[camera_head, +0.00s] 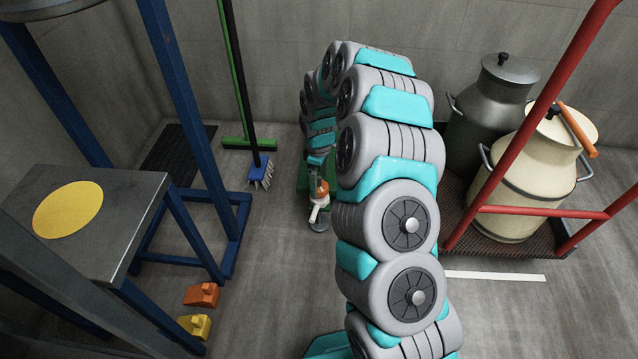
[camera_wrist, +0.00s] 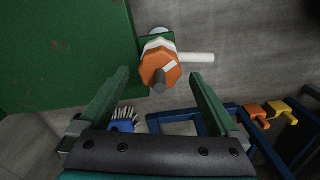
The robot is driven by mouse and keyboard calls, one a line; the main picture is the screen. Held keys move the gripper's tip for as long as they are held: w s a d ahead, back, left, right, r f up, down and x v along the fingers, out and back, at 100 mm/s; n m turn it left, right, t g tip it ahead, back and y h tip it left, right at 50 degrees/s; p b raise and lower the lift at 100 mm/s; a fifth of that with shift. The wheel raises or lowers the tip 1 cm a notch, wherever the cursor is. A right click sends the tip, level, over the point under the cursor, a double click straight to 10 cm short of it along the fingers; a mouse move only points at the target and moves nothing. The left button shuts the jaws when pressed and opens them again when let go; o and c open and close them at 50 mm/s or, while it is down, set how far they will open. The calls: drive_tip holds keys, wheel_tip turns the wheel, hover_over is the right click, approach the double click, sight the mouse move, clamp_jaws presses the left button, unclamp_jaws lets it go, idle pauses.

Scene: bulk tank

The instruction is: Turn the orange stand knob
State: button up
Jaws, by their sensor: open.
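The orange knob (camera_wrist: 160,62) shows in the wrist view as a many-sided disc with a pale mark and a grey stub at its middle. It sits on a white body with a white spout (camera_wrist: 196,57) pointing right, beside the green stand (camera_wrist: 62,50). In the head view the small orange knob (camera_head: 322,188) shows low beside my arm, above the white spout. My gripper (camera_wrist: 160,75) is open, with its two green fingers on either side of the knob's line in the wrist view. No contact is visible. In the head view my arm largely hides the gripper.
A blue frame (camera_head: 180,110) and a metal table (camera_head: 130,200) stand left. A green broom (camera_head: 237,85) and a brush (camera_head: 260,172) stand behind. Orange (camera_head: 202,294) and yellow (camera_head: 194,325) blocks lie on the floor. A red cart (camera_head: 545,211) holds milk cans on the right.

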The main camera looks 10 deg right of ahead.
drive_tip(key=shift+f, duration=0.75)
drive_tip(key=shift+c, duration=0.3)
drive_tip(key=c, duration=1.3)
drive_tip(key=m+p, duration=0.1)
drive_tip(key=m, duration=0.2)
drive_tip(key=shift+d+r, duration=0.1)
drive_tip(key=shift+m+p, duration=0.55)
drive_tip(key=shift+m, duration=1.35)
